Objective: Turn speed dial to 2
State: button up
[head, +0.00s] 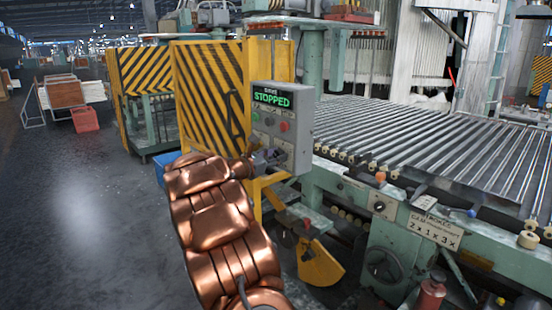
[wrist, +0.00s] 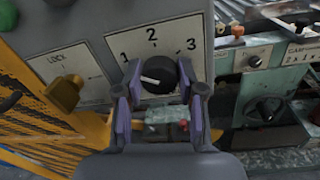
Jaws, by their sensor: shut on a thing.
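The black speed dial (wrist: 158,74) is on a light panel marked 1, 2 and 3 in the wrist view. Its white mark lies on the left side, closest to the 1. My gripper (wrist: 160,98) has its purple-padded fingers on the left and right sides of the dial and is shut on it. In the head view my gripper (head: 268,158) is at the lower part of the grey control box (head: 301,124), and the dial is hard to make out there. The box's green display (head: 271,98) reads STOPPED.
A yellow LOCK switch (wrist: 64,93) sits left of the dial, and a green button (wrist: 8,15) is at the upper left. Red button (head: 283,127) is on the box. Striped yellow guards (head: 208,85) stand behind it. A roller conveyor (head: 430,145) is at right.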

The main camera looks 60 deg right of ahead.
jog(key=m+b, duration=0.7)
jog(key=b, duration=0.2)
jog(key=m+b, duration=0.4)
jog(key=b, duration=0.1)
jog(key=shift+f+m+h, duration=0.25)
jog(key=shift+m+h, duration=0.05)
jog(key=shift+r+g, duration=0.1)
jog(key=shift+g, duration=0.2)
jog(key=o, duration=1.1)
jog(key=shift+a, duration=0.15)
jog(key=v, duration=1.1)
jog(key=shift+a, duration=0.35)
